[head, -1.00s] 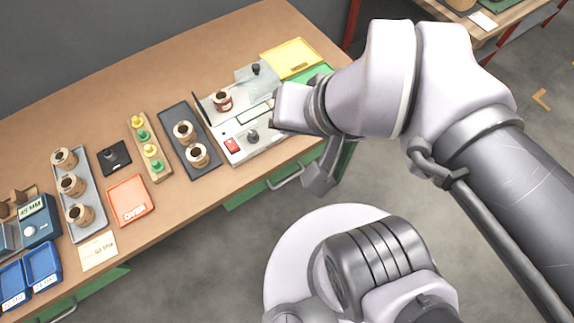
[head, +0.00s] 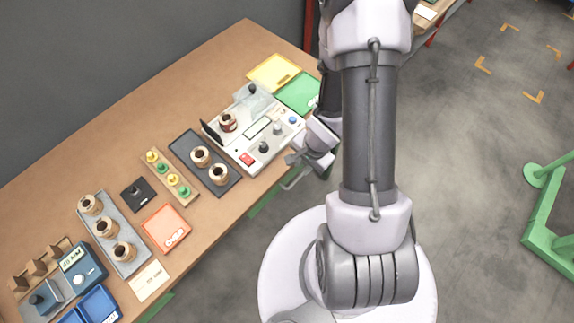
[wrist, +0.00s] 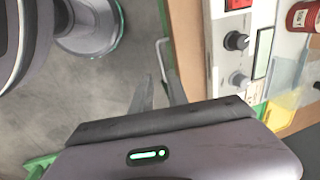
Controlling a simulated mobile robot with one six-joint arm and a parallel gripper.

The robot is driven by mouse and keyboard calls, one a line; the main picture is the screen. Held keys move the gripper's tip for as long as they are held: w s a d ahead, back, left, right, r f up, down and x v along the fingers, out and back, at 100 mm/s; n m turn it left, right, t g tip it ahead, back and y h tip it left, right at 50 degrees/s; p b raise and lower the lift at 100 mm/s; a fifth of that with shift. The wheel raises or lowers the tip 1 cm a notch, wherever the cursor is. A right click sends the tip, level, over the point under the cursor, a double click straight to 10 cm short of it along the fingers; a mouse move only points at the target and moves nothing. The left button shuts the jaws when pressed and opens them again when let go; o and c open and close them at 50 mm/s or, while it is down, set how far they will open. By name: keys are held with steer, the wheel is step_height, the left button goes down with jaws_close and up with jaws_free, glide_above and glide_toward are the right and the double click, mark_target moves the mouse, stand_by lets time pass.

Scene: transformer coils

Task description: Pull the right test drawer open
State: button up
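The right test drawer (head: 262,203) is a green front under the table's front edge, mostly hidden by the tabletop and my arm. Its grey bar handle (head: 290,184) sticks out from the table edge; the handle also shows in the wrist view (wrist: 160,58). The drawer looks shut. My gripper (head: 298,160) is at the table edge by the tester, close to the handle. In the wrist view my gripper (wrist: 158,88) is open, with its two dark fingers apart. The handle's lower end appears between or just beyond the fingertips; contact cannot be told.
The white tester (head: 250,140) with knobs and a red switch stands on the table above the drawer. A dark tray (head: 203,163) with two coils is left of it. Yellow (head: 275,72) and green (head: 299,93) trays lie behind. Floor to the right is clear up to a green stand (head: 545,225).

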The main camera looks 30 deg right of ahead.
mark_target(295, 182)
steer(key=w+f+b, duration=0.1)
steer(key=f+b, duration=0.2)
steer(key=f, duration=0.2)
steer(key=w+f+b, duration=0.1)
steer(key=f+b, duration=0.1)
steer(key=f, duration=0.3)
steer(key=w+f+b, duration=0.1)
steer(key=f+b, duration=0.2)
steer(key=f, duration=0.3)
steer(key=shift+a+b, duration=0.3)
steer(key=shift+a, duration=0.1)
jaws_close()
stand_by(0.4)
